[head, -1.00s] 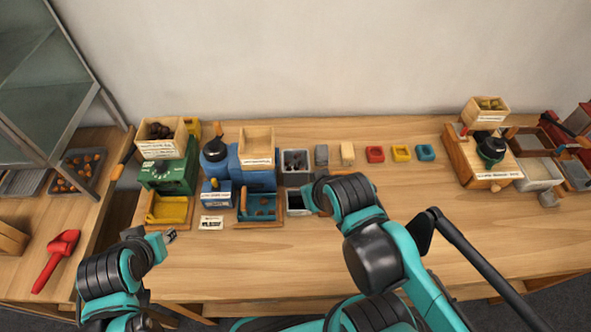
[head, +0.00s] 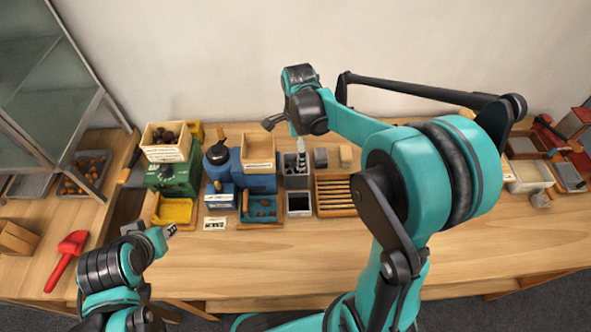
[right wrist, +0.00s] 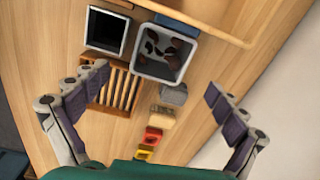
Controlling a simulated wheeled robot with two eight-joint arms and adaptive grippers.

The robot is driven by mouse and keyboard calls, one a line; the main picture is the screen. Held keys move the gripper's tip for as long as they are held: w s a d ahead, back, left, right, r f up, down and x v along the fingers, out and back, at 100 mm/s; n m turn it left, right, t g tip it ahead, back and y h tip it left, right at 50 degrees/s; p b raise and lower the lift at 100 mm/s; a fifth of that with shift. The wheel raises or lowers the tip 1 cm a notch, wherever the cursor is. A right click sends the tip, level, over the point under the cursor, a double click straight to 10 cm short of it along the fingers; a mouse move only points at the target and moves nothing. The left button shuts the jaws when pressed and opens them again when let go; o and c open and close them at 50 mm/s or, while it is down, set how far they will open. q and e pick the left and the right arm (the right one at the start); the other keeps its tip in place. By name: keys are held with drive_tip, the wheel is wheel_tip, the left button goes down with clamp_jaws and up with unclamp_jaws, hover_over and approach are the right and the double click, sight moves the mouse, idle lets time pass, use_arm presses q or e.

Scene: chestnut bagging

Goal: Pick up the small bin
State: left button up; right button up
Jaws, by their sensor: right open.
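Two small grey bins could be the small bin. One grey bin (head: 286,170) holds dark pieces and stands right of the blue machine; it also shows in the right wrist view (right wrist: 140,62). The other is an open grey bin with a dark inside (head: 299,213), in front of it, also in the right wrist view (right wrist: 88,41). My right gripper (head: 273,122) is raised above the back of the table. In the right wrist view its fingers (right wrist: 157,84) are spread and empty, with the pieces-filled bin beyond them. My left gripper (head: 171,230) is low at the table's left; its opening is unclear.
A slatted wooden rack (head: 335,211) is beside the bins. Grey (head: 321,157) and tan blocks (head: 346,155) stand behind it. A green machine (head: 172,178) and blue machine (head: 257,182) stand left. A red scoop (head: 68,258) lies far left. The front table strip is clear.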

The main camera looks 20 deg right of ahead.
sight(294, 179)
drive_tip(key=shift+m, duration=0.7)
drive_tip(key=f+b, duration=0.1)
drive_tip(key=f, duration=0.2)
drive_tip(key=f+b, duration=0.1)
drive_tip(key=f, duration=0.5)
drive_tip(key=shift+w+a+b, duration=0.1)
drive_tip(key=shift+w+b, duration=0.25)
drive_tip(key=shift+b, duration=0.05)
drive_tip(key=shift+r, duration=0.15)
drive_tip(key=c, duration=1.9)
